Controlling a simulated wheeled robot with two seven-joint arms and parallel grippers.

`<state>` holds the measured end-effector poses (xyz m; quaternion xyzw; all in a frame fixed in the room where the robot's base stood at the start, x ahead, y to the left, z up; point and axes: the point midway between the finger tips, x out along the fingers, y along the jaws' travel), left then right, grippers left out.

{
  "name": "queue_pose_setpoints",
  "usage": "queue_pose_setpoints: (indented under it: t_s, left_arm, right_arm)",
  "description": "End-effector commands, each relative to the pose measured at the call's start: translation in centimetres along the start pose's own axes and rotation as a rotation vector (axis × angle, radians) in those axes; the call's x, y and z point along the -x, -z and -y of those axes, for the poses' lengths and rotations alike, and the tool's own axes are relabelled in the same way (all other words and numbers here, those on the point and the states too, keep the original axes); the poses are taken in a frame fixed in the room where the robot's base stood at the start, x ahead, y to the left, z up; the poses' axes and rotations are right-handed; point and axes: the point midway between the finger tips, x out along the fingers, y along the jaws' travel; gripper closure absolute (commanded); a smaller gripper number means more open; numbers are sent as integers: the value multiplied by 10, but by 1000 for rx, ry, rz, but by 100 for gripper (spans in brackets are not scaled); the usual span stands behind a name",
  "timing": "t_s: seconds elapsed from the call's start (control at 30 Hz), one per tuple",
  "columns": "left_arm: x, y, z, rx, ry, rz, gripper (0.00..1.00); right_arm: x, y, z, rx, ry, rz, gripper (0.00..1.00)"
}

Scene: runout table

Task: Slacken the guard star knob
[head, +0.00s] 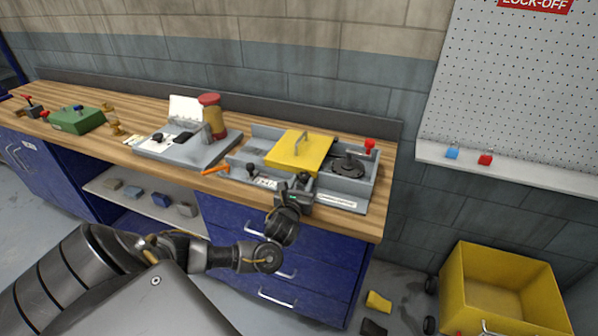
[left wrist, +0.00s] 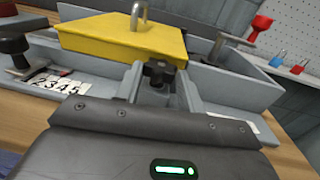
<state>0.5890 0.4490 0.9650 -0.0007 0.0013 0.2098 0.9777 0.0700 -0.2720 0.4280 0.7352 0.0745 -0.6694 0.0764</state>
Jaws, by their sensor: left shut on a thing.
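The black star knob (left wrist: 158,73) sits at the front of the grey machine box (head: 356,187), just below the yellow guard (head: 297,152). The guard has a grey handle on top and also shows in the left wrist view (left wrist: 120,37). My left gripper (head: 298,187) reaches in from the front of the table. In the left wrist view its two grey fingers (left wrist: 158,80) stand on either side of the knob and are shut on it. My right gripper is in neither view.
A black round part (head: 347,166) and a red knob (head: 370,145) are at the box's right. A black knob (left wrist: 14,42) stands by a number strip (left wrist: 45,84) at the left. An orange lever (head: 215,170) lies left of the box. A yellow bin (head: 500,285) stands on the floor.

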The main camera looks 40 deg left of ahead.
Motion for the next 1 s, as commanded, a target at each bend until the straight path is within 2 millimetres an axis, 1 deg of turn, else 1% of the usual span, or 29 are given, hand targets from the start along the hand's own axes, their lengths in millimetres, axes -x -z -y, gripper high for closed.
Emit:
queue_pose_setpoints:
  t_s: [0.03,0.1,0.2,0.3,0.43,0.63,1.0]
  left_arm:
    - [1,-11,4,6,-48,-8,84]
    - [1,-11,5,3,-112,-7,84]
    - [0,-9,8,2,-198,-6,84]
    - [0,-6,9,0,-274,-5,84]
    - [-2,-4,11,-1,-357,-2,84]
    - [-3,-2,13,-1,-449,0,84]
    - [-5,-2,13,0,-507,4,84]
  right_arm:
    - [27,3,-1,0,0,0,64]
    - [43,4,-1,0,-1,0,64]
    - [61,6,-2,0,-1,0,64]
    - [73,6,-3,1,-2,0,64]
    - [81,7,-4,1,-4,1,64]
    - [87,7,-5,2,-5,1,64]
    - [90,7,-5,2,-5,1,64]
